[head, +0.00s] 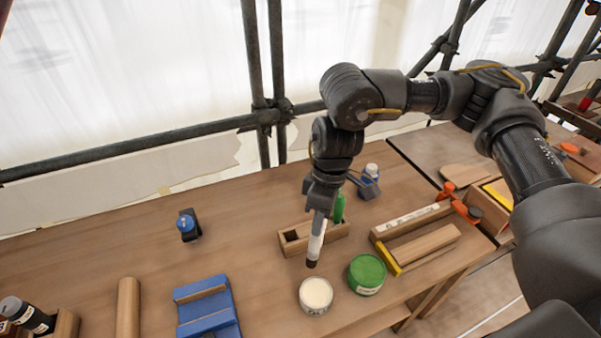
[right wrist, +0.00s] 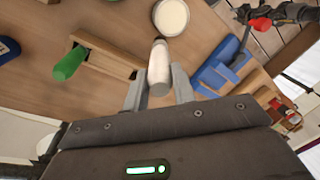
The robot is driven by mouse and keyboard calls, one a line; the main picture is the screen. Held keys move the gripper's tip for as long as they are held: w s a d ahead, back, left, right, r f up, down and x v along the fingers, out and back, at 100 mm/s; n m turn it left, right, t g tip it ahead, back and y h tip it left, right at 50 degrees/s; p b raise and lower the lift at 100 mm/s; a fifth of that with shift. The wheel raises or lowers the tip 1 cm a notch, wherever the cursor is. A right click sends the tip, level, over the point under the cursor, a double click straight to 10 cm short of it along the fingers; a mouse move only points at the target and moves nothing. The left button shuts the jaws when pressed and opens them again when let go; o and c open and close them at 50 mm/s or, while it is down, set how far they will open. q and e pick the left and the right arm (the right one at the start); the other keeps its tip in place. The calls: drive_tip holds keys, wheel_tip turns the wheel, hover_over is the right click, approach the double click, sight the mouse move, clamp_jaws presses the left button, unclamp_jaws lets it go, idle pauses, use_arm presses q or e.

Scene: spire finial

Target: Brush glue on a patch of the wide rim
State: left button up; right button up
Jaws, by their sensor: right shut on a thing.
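My right gripper (head: 320,205) is shut on a white brush (head: 315,240), which points down with its dark tip just above and behind an open pot of white glue (head: 316,291). In the right wrist view, the brush (right wrist: 159,62) stands between the fingers (right wrist: 158,90), with the glue pot (right wrist: 171,16) beyond it. What looks like my left gripper (right wrist: 288,12) is at the top right there, next to a small red piece (right wrist: 261,23); its jaws are unclear. I cannot make out the wide rim.
A wooden holder (head: 296,240) with a green handle (head: 339,208) stands close behind the brush. A green pot (head: 366,273) is right of the glue. A blue cradle (head: 207,309) and a wooden cylinder (head: 128,308) lie at left. The table between the cradle and glue is clear.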

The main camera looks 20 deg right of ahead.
use_arm(q)
wheel_tip(320, 180, up, 4)
drive_tip(key=d+p, duration=0.2)
use_arm(e)
drive_tip(key=s+d+r+y, duration=0.1)
drive_tip(key=s+d+r, duration=0.15)
drive_tip(key=s, duration=0.25)
use_arm(q)
wheel_tip(320, 180, down, 7)
drive_tip(key=b, duration=0.6)
drive_tip(key=shift+s+a+b, duration=0.25)
drive_tip(key=shift+a+b, duration=0.05)
drive_tip(key=shift+b, duration=0.1)
use_arm(e)
drive_tip(key=shift+g+y, duration=0.4)
drive_tip(key=shift+g, duration=0.1)
drive_tip(key=f, duration=0.4)
drive_tip(key=a+f, duration=0.1)
drive_tip(key=shift+w+a+f, duration=0.1)
drive_tip(key=shift+w+f, duration=0.3)
use_arm(q)
drive_tip(key=shift+s+f, duration=0.1)
drive_tip(key=shift+f, duration=0.15)
use_arm(e)
drive_tip(key=shift+f, duration=0.55)
use_arm(q)
drive_tip(key=shift+r, duration=0.3)
use_arm(e)
drive_tip(key=shift+s+f, duration=0.1)
idle(0.3)
